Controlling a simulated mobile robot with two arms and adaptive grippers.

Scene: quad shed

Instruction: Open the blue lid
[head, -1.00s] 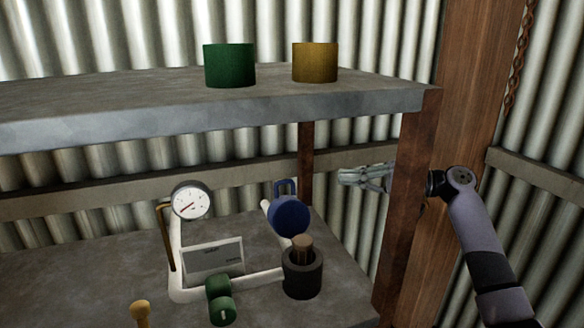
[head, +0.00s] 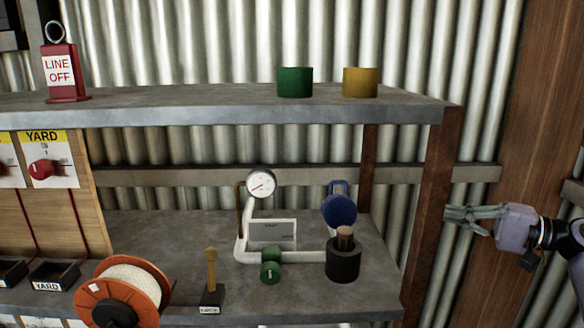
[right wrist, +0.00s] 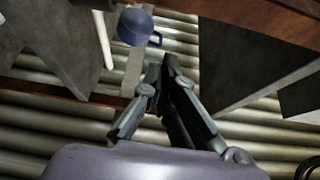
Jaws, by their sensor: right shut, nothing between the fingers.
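The blue lid (head: 340,209) is a round blue cap with a loop handle above it, on the pipework on the lower shelf. It faces forward, behind a dark cylinder. In the right wrist view the blue lid (right wrist: 135,26) shows at the top, beyond the fingertips, with its loop to the right. My right gripper (head: 450,214) is to the right of the lid, beside the shelf's right front post and apart from the lid. In the right wrist view my right gripper (right wrist: 160,78) is shut and empty. My left gripper is not in view.
The rusty post (head: 432,210) stands between my right gripper and the lid. A gauge (head: 261,184), a green valve (head: 271,265) and a dark cylinder (head: 343,260) with a brown plug are near the lid. An orange reel (head: 125,292) stands at the lower left.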

